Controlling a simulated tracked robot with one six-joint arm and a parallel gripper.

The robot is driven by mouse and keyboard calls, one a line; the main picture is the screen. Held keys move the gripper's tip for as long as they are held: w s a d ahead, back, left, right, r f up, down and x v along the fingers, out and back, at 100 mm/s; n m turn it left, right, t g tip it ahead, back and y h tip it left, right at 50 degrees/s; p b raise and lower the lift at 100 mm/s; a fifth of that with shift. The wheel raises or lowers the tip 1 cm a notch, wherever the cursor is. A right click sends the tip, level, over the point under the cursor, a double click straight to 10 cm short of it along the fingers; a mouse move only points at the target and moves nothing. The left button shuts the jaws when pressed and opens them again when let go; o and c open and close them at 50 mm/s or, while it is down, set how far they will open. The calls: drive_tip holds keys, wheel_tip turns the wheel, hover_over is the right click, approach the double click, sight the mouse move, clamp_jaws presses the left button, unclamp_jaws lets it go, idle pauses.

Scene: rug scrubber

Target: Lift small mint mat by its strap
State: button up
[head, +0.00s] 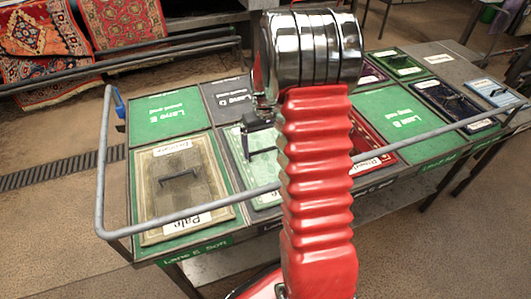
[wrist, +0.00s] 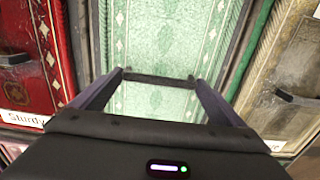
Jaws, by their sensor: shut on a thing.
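The mint mat (wrist: 175,32) has a pale green patterned face and fills the middle of the wrist view. In the head view the mint mat (head: 262,197) shows between the olive mat and my red arm, which hides its right part. Its dark strap (wrist: 160,80) runs crosswise between my fingers in the wrist view. My gripper (wrist: 158,77) is shut on the strap. In the head view my gripper (head: 258,122) is mostly hidden by my arm. I cannot tell whether the mat is clear of the table.
An olive mat (head: 168,203) lies left of it and a dark red mat (head: 370,137) right of it. A grey rail (head: 200,209) runs along the front. Green Lane E (head: 165,125) and Lane B (head: 402,112) panels are bare. A blue mat (head: 490,90) lies far right.

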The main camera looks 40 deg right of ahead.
sight(265, 150)
drive_tip(key=shift+r, duration=0.1)
wheel_tip(265, 150, up, 18)
idle(0.5)
idle(0.5)
